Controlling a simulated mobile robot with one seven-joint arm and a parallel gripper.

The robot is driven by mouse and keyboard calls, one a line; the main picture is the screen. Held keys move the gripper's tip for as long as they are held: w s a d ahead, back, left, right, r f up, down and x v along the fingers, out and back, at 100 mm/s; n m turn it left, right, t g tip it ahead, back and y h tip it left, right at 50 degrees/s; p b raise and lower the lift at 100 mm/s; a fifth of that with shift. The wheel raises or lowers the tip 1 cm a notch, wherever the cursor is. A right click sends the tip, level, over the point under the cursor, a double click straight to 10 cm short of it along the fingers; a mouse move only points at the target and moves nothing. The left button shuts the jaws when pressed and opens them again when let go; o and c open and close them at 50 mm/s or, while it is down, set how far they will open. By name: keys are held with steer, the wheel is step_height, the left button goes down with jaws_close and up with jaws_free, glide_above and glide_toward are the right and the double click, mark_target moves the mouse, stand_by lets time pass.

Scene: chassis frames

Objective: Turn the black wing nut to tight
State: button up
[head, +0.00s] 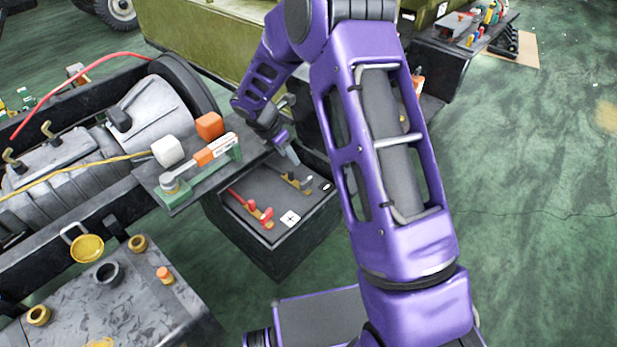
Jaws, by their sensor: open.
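The black battery (283,257) sits low in the middle of the head view, with a plus mark and a minus mark on its top. A dark terminal clamp with brass-coloured metal (303,184) is on its far right part. The black wing nut seems to belong to this clamp, but it is too small and dark to make out. A red terminal clamp (262,216) is on the near left part. My gripper (291,156) is open, above and just left of the dark clamp, fingers pointing down. Contact cannot be told.
An engine (100,140) lies further left. A grey box with brass caps (120,300) is at front left. Green floor is open at right.

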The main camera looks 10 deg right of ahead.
mark_target(305, 181)
steer(key=b+x, duration=0.2)
steer(key=x, duration=1.4)
steer(key=shift+d+f, duration=0.1)
steer(key=shift+f, duration=0.2)
jaws_close()
